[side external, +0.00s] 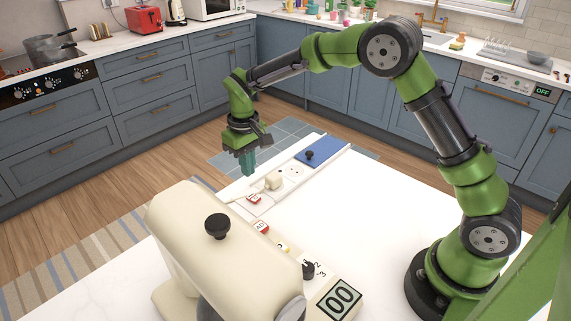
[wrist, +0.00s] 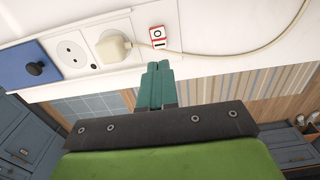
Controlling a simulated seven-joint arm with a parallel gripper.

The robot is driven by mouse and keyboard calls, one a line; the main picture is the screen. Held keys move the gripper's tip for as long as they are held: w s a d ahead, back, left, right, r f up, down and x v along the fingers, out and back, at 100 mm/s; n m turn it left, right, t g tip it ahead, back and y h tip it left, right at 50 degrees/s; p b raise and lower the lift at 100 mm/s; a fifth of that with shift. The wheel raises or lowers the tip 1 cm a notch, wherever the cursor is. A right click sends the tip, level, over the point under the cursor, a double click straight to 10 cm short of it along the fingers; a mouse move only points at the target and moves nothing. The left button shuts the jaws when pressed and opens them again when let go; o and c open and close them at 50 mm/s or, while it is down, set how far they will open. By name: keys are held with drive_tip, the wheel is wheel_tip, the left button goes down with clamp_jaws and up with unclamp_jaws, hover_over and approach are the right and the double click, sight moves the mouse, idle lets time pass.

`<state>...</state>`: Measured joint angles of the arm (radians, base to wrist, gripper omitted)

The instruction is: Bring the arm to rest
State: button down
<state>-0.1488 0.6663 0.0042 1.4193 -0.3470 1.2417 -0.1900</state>
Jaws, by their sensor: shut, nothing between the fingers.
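My green arm reaches over the white worktop (side external: 345,215), and my gripper (side external: 248,172) hangs pointing down past the strip of wall fittings. Its teal fingers are together with nothing between them. In the wrist view the shut fingers of my gripper (wrist: 157,70) sit just below the red and white rocker switch (wrist: 158,37). I cannot tell the exact gap between fingertips and strip, but no contact shows.
The strip holds a cream plug (side external: 273,180) in a socket, a free socket (side external: 294,170) and a blue panel with a black knob (side external: 309,155). A cord (wrist: 235,52) runs from the plug. A cream appliance (side external: 210,240) with a black knob stands in front.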

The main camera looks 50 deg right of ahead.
drive_tip(key=shift+f, duration=0.15)
drive_tip(key=shift+s+f, duration=0.4)
drive_tip(key=shift+s, duration=0.15)
drive_tip(key=shift+s+r+m, duration=0.3)
drive_tip(key=shift+s+r, duration=0.3)
drive_tip(key=shift+s, duration=0.25)
drive_tip(key=s+d+r+m+t+y, duration=0.1)
drive_tip(key=s+d+r+t, duration=0.1)
drive_tip(key=s+r, duration=0.6)
drive_tip(key=s+d+r+m+t+y, duration=0.1)
drive_tip(key=s+r+t, duration=0.4)
drive_tip(key=s, duration=0.9)
wheel_tip(320, 180, up, 3)
drive_tip(key=shift+s+d+m, duration=0.35)
drive_tip(key=shift+d+m, duration=0.25)
drive_tip(key=shift+m, duration=0.1)
